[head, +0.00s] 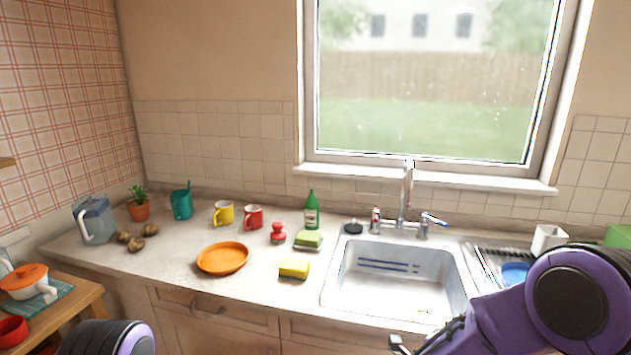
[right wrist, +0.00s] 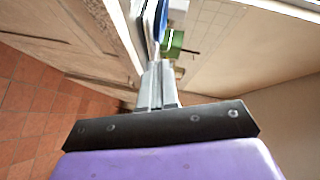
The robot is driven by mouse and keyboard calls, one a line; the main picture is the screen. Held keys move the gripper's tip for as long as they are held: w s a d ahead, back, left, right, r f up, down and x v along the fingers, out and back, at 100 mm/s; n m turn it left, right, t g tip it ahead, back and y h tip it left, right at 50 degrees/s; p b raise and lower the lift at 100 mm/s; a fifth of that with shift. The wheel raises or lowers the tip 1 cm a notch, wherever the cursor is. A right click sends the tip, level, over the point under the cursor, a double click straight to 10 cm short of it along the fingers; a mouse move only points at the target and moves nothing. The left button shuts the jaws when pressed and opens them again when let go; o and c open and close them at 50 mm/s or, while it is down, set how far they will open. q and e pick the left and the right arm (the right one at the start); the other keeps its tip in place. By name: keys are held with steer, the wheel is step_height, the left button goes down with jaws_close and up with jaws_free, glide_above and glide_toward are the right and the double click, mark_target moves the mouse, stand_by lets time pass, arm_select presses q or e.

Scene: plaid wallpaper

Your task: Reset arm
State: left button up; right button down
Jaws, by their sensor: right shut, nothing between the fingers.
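My right arm, purple and black, comes in from the right in the head view, in front of the counter and sink. Its gripper (head: 398,343) shows only in part at the bottom edge. In the right wrist view the right gripper (right wrist: 156,72) has its two grey fingers together, with nothing held between them. Of my left arm only a rounded purple and black part shows at the bottom left of the head view; its gripper is out of the picture.
The sink (head: 345,290) is empty. The counter (head: 170,262) holds an orange plate (head: 222,258), yellow sponge (head: 294,270), green bottle (head: 311,212), two mugs and a pitcher (head: 95,222). A wooden table (head: 85,297) stands left. A blue bowl (head: 514,273) sits right of the sink.

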steer(key=s+a+f+n+g+y+b, duration=0.1)
steer(key=s+f+n+y, duration=0.45)
steer(key=f, duration=0.55)
steer(key=s+a+f+n+y+b, duration=0.1)
steer(key=s+f+n+y+b, duration=0.15)
steer(key=s+f+n, duration=0.6)
steer(key=s+d+f+n+g, duration=0.1)
steer(key=s+f+n+g, duration=0.1)
steer(key=s+f, duration=0.4)
steer(key=s+d+f+n+g+y+b, duration=0.1)
steer(key=s+f, duration=0.4)
steer(key=s, duration=0.7)
steer(key=shift+f+n+g, duration=0.4)
steer(key=shift+n+g, duration=0.2)
steer(key=shift+g, duration=0.6)
